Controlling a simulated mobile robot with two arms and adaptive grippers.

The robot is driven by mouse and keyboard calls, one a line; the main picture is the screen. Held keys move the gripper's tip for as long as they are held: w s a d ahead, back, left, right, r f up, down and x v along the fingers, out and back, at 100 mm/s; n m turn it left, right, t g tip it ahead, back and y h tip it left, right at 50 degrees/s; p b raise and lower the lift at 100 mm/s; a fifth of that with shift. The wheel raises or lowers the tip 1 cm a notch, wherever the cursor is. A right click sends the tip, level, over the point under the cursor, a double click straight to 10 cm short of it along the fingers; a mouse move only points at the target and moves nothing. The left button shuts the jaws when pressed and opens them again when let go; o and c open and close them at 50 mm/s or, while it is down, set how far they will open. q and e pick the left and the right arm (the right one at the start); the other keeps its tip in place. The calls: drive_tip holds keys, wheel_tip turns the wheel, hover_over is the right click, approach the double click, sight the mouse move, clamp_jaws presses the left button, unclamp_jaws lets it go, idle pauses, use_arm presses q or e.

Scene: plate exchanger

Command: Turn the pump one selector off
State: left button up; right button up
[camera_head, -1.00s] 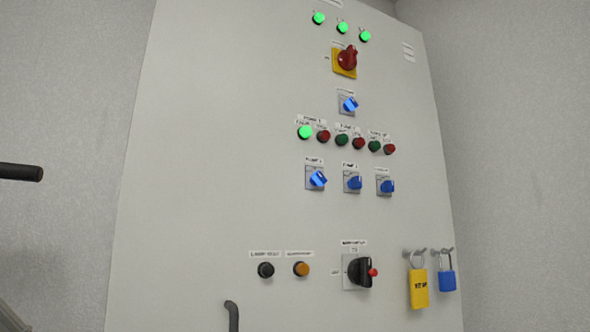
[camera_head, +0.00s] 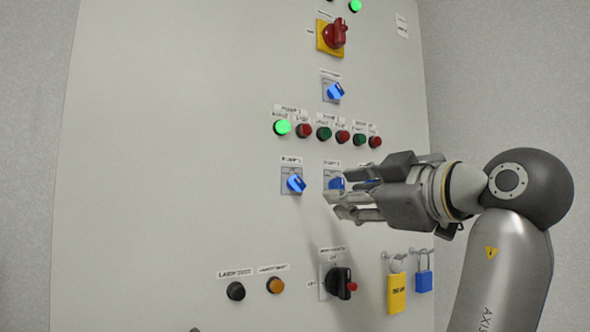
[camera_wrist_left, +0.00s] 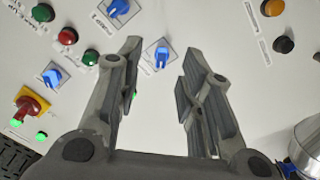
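The pump one selector (camera_head: 296,184) is a blue knob on a grey plate on the panel, and it looks turned at a slant in the head view. My left gripper (camera_head: 333,203) is open and empty, to the right of this knob in the head view, with a finger in front of the pump two selector (camera_head: 336,184). In the left wrist view the pump one selector (camera_wrist_left: 161,57) shows between the tips of my spread left fingers (camera_wrist_left: 160,65). I cannot tell the gap left to the panel.
The panel (camera_head: 170,130) also bears a lit green lamp (camera_head: 282,127), a red-yellow switch (camera_head: 334,34), another blue selector (camera_head: 334,91), a black rotary switch (camera_head: 339,283), and black (camera_head: 236,291) and orange (camera_head: 275,285) buttons. Yellow (camera_head: 397,293) and blue (camera_head: 424,280) padlocks hang at lower right.

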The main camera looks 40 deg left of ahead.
sight(302, 185)
use_arm(q)
drive_tip(key=shift+n+g, duration=0.3)
drive_tip(key=shift+n, duration=0.4)
drive_tip(key=a+p, duration=0.1)
drive_tip(key=a, duration=0.2)
drive_tip(key=w+a+r+p, duration=0.1)
drive_tip(key=a+p, duration=0.1)
drive_tip(key=a, duration=0.1)
drive_tip(key=a+r+p, duration=0.1)
drive_tip(key=a+p, duration=0.1)
drive_tip(key=a, duration=0.1)
drive_tip(key=shift+w+a, duration=0.25)
drive_tip(key=shift+a, duration=0.05)
drive_tip(key=shift+w+a+f, duration=0.15)
drive_tip(key=shift+w+a, duration=0.05)
drive_tip(key=shift+a, duration=0.15)
drive_tip(key=shift+d, duration=0.1)
clamp_jaws()
